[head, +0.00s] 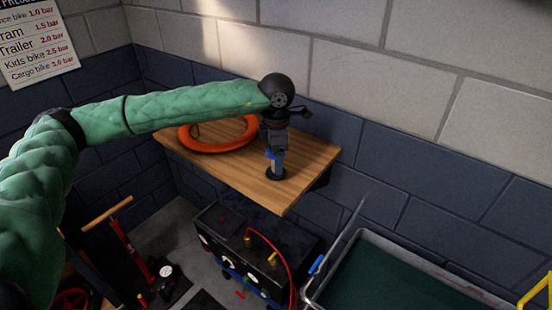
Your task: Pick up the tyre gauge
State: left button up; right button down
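A small dark round thing (275,174), which looks like the tyre gauge, is on the wooden shelf (300,180) near its front edge. My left gripper (277,162) points straight down over it, with its fingertips at or just above it. A blue part (269,154) shows beside the fingers; I cannot tell what it belongs to. The fingers overlap in this view, so I cannot tell whether they are open or shut on the thing. My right gripper is not in view.
An orange ring (187,143) lies on the shelf, behind my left arm. Below are a red floor pump (124,240) with a wooden handle and a black box (235,235) with a red hose. A green-bottomed tray (390,275) stands at lower right. A brick wall backs the shelf.

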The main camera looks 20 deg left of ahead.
pick_arm(q)
jog(key=shift+s, duration=0.1)
jog(key=c, duration=1)
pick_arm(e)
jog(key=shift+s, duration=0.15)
pick_arm(q)
jog(key=shift+r, duration=0.1)
